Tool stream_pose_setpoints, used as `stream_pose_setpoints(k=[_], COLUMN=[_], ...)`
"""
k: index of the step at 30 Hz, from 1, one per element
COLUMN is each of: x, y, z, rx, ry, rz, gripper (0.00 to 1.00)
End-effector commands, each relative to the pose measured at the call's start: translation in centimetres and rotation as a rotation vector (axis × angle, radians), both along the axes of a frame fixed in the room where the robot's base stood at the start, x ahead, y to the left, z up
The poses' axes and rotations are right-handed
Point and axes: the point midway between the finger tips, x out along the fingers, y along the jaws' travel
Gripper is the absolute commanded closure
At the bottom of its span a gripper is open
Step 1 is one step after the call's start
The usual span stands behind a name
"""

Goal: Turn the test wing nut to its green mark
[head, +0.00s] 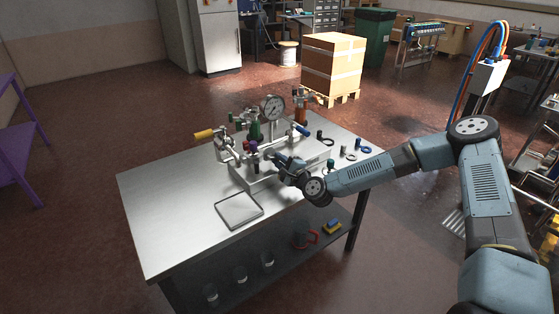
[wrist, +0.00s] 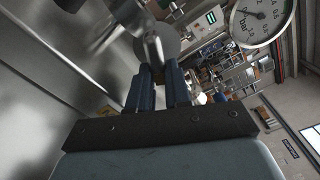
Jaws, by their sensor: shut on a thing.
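My gripper (head: 279,159) reaches the valve assembly on the steel table from the right. In the wrist view its two blue fingers (wrist: 160,72) are shut on a grey metal piece (wrist: 153,47), which I take to be the test wing nut. A round metal body (wrist: 164,30) sits just beyond it. Only part of the piece shows above the fingertips. In the head view the arm and fittings hide the wing nut. I cannot make out its green mark or the nut's angle to it.
A pressure gauge (head: 272,107) stands at the back of the assembly and shows large in the wrist view (wrist: 262,18). A yellow-handled fitting (head: 205,133) sticks out left. Small fittings and rings lie right of the block. A flat tray (head: 239,210) lies at the front.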

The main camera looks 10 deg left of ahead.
Motion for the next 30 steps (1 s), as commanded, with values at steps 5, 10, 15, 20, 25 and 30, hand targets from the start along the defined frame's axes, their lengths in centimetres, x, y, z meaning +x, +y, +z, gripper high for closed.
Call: stream_pose_setpoints(k=[5, 10, 15, 20, 25, 30], x=[0.46, 0.29, 0.17, 0.03, -0.05, -0.11], y=[-0.34, -0.18, -0.09, 0.05, 0.11, 0.16], z=[-0.58, -0.81, -1.02, -1.12, -1.16, -1.18], rx=[0.109, 0.205, 0.280, 0.334, 0.368, 0.383], ry=[0.129, 0.241, 0.331, 0.393, 0.434, 0.451], rz=[-0.015, -0.014, -0.014, -0.014, -0.013, -0.012], gripper=[1.00, 1.00, 1.00, 1.00, 1.00, 1.00])
